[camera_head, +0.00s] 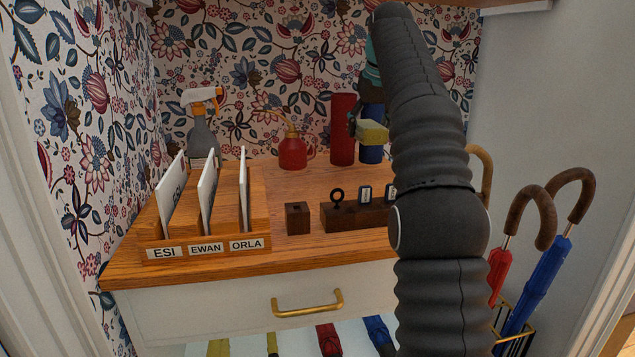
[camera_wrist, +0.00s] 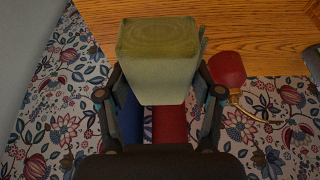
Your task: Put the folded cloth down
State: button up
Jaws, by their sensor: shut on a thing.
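The folded cloth is a small yellow-green block. In the head view the cloth (camera_head: 374,132) is held up in front of the red and blue upright items at the back of the wooden counter. In the wrist view the cloth (camera_wrist: 158,75) sits between the two fingers of my gripper (camera_wrist: 160,98), which is shut on it. My gripper (camera_head: 356,126) shows only partly in the head view, as my arm hides its right side. The cloth looks clear of the wooden counter (camera_head: 300,184).
A red oil can (camera_head: 292,153) stands left of the cloth. A letter rack (camera_head: 205,237), a spray bottle (camera_head: 202,135) and a small dark block (camera_head: 297,218) are further left. A dark key holder (camera_head: 340,218) is in front. Umbrellas (camera_head: 540,280) stand at right. Bare counter lies before the oil can.

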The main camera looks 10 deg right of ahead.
send_over(317, 184)
jog(key=s, duration=0.1)
notch_tip(317, 184, down, 7)
jog(key=shift+s+r+b, duration=0.1)
jog(key=shift+r+b, duration=0.05)
jog(key=shift+b, duration=0.3)
jog(key=shift+f+b, duration=0.7)
jog(key=shift+f, duration=1.3)
jog(key=shift+f, duration=0.15)
jog(key=o, duration=1)
